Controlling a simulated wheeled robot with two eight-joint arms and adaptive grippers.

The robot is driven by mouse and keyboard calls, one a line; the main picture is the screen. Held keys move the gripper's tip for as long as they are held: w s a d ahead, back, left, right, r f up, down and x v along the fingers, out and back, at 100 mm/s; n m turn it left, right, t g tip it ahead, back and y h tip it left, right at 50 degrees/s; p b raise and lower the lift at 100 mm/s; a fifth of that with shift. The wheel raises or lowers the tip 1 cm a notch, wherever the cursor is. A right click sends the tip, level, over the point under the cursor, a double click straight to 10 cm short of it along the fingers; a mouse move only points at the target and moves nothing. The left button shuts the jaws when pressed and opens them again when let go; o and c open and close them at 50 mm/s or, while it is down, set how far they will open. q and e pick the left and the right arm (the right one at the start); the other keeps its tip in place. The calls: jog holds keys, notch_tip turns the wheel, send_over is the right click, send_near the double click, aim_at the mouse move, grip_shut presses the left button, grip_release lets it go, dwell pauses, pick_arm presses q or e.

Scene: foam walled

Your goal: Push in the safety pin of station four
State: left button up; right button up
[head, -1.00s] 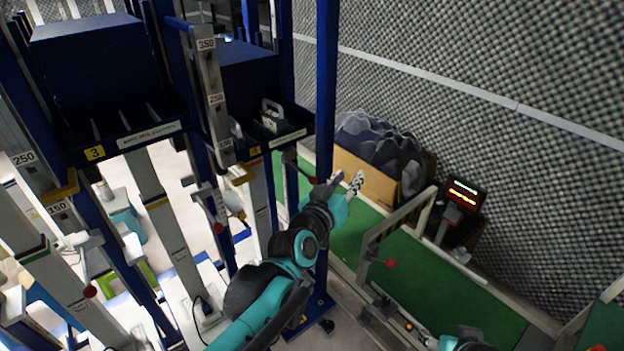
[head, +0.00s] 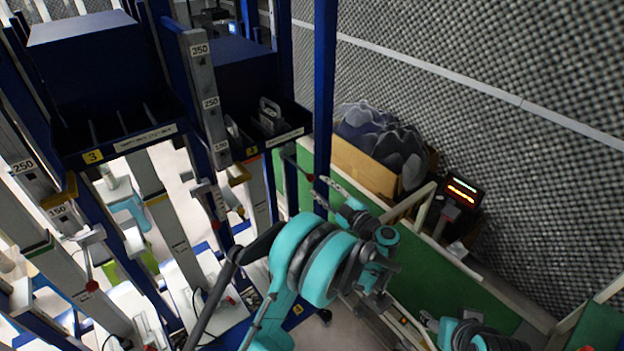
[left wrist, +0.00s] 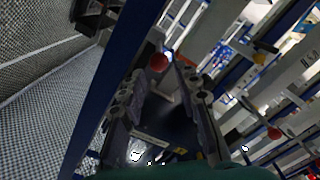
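Station four is the blue rack bay with the yellow "4" tag (head: 251,152). A red ball knob (head: 311,178), apparently its safety pin, sits beside the blue upright at the bay's right side. My left gripper (head: 328,186) is just right of the knob, pointing left towards it. In the left wrist view, the red knob (left wrist: 157,62) appears between the spread fingers of the left gripper (left wrist: 158,80), near their tips. I see no clear contact. How far the pin is in cannot be told. My right gripper (head: 430,320) is low in the head view, its fingers unclear.
The blue upright (head: 324,90) stands close to my left gripper. Station three, with its yellow "3" tag (head: 92,156), is to the left. A cardboard box (head: 365,168) of dark foam, a red-lit display (head: 462,190) and a green conveyor (head: 430,268) are to the right.

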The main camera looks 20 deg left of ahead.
aim_at(313, 180)
pick_arm(q)
jog(key=x, duration=0.5)
jog(key=shift+w+a+b, duration=0.2)
jog(key=shift+b, duration=0.2)
jog(key=shift+a, duration=0.1)
grip_shut()
